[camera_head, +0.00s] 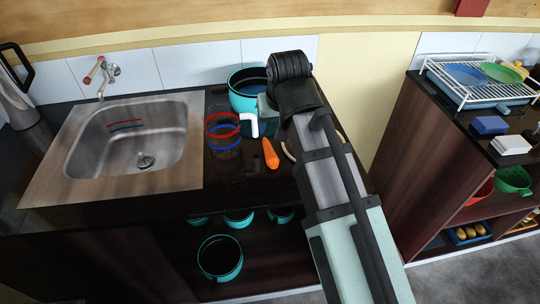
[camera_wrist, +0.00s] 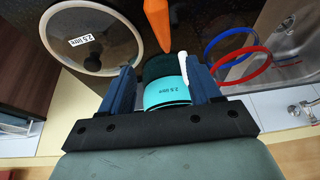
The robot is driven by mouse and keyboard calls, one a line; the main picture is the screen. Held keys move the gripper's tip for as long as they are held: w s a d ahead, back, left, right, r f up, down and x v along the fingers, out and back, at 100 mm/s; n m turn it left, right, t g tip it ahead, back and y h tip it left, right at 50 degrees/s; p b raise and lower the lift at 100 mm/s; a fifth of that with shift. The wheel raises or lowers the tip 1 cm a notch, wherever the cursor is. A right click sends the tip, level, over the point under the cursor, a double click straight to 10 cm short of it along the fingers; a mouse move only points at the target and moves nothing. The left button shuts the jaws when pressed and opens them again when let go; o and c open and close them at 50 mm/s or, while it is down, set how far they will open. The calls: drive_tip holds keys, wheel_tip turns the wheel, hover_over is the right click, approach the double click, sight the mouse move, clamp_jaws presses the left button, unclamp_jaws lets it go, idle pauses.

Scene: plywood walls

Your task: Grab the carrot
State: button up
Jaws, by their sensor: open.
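The orange carrot (camera_head: 270,153) lies on the dark counter to the right of the sink, just right of the red and blue rings. In the wrist view the carrot (camera_wrist: 157,22) shows at the top centre, beyond my fingertips. My gripper (camera_wrist: 160,78) is open, with its two blue fingers apart. The carrot is apart from the fingers. In the head view my arm hides most of the gripper.
A teal pot (camera_head: 246,100) stands at the counter's back, with a white handle (camera_head: 249,125) beside it. A clear jug with a red ring (camera_head: 222,124) stands left of the carrot. A round glass lid (camera_wrist: 92,42) lies near the left finger. The sink (camera_head: 130,142) is further left.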

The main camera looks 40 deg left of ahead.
drive_tip(key=s, duration=0.2)
hover_over(269, 150)
drive_tip(key=s, duration=0.2)
drive_tip(key=shift+n, duration=0.3)
drive_tip(key=f, duration=0.7)
drive_tip(key=shift+w+d+f, duration=0.2)
drive_tip(key=shift+d, duration=0.15)
drive_tip(key=shift+w+f, duration=0.2)
drive_tip(key=shift+f, duration=0.55)
drive_tip(key=shift+d+x, duration=0.2)
drive_tip(key=shift+x, duration=1.7)
drive_tip(key=shift+w, duration=0.1)
drive_tip(key=shift+c, duration=0.4)
drive_tip(key=c, duration=1.1)
